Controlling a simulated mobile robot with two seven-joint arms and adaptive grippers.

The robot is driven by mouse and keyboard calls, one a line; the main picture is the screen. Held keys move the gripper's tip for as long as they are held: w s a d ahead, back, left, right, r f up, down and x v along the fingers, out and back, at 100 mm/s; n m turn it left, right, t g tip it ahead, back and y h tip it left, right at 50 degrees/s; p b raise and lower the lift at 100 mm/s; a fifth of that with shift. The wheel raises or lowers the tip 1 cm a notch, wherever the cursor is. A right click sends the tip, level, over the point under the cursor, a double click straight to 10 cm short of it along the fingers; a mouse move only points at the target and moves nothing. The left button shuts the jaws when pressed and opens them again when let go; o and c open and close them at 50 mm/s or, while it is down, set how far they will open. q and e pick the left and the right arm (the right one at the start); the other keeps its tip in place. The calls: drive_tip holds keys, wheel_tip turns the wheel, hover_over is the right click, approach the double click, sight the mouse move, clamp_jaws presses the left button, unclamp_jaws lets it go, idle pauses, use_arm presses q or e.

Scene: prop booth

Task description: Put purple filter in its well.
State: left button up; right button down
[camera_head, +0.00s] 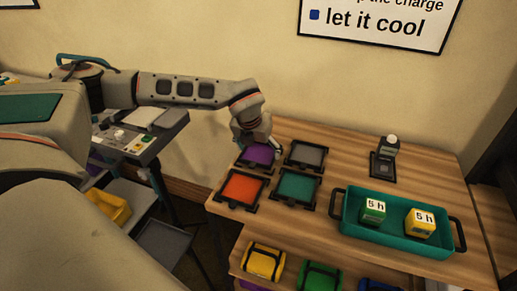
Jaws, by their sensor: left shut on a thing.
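The purple filter (259,154) is a flat square at the back left of a two-by-two group of dark-framed wells on the wooden table. My left gripper (251,148) reaches down from the left and is shut on the filter's back left part, hiding it. The filter lies over or in the back left well, whose dark edge (243,164) shows around it; I cannot tell whether it sits flat. An orange filter (241,187) and a teal filter (297,184) lie in the front wells. The back right well (305,154) shows a grey surface. My right gripper is not in view.
A teal tray (394,239) at the right holds a green block (373,211) and a yellow block (420,223). A small bottle (389,145) stands on a dark stand behind it. Coloured cases, one yellow (263,261), sit on a shelf below. A cart (142,135) stands left of the table.

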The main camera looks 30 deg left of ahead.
use_arm(q)
drive_tip(key=shift+f+b, duration=0.4)
drive_tip(key=shift+f, duration=0.15)
idle(0.4)
drive_tip(key=o, duration=1.2)
drive_tip(key=v, duration=1.2)
drive_tip(key=shift+a, duration=0.1)
